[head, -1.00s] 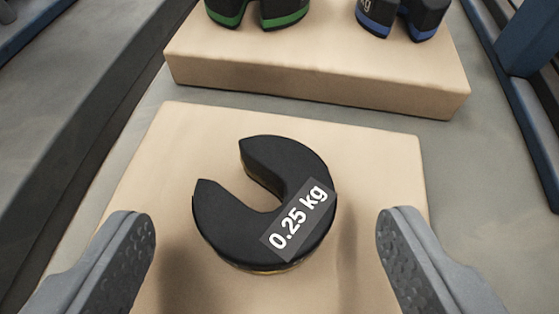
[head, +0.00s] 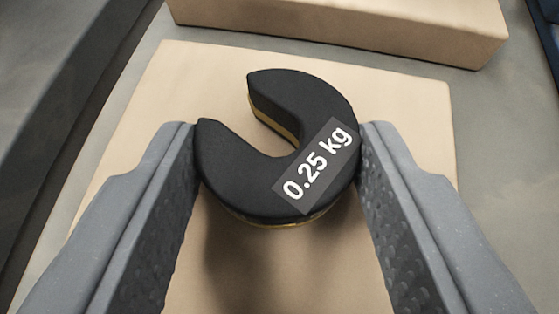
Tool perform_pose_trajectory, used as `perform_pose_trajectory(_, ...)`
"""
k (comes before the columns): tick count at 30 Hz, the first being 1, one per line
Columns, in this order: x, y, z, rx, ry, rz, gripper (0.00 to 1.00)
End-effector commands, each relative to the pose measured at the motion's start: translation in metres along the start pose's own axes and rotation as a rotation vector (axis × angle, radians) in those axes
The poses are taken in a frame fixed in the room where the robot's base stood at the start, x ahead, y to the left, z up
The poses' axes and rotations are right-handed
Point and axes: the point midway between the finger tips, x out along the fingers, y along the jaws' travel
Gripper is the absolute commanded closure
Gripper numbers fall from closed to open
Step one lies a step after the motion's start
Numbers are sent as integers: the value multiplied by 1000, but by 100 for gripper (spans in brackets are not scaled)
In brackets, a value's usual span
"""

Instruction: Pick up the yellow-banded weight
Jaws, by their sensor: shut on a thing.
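The yellow-banded weight (head: 235,185) is a black slotted disc with a yellow band round its side and a label reading 0.25 kg. Its slot opens to the upper left. My gripper (head: 279,150) is shut on it, with one grey textured finger against its left side and the other against its right side. The weight is over a beige block (head: 420,120), with a shadow below it. I cannot tell whether it still touches the block.
A second beige block (head: 350,32) lies beyond the first, across a narrow gap. Grey floor shows on both sides. A dark edge runs along the left, and a bit of blue frame (head: 545,25) shows at the upper right.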

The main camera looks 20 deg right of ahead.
Motion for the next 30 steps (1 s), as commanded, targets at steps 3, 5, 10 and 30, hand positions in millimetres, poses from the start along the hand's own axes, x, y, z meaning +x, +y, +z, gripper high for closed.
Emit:
perform_pose_trajectory(3, -5, 0, -10, -1, 3, 0, 82)
perform_pose_trajectory(5, -8, 0, -15, -1, 2, 0, 82)
perform_pose_trajectory(10, -16, 0, -29, -1, 2, 0, 82)
perform_pose_trajectory(30, -108, -22, 9, 1, 3, 1, 82)
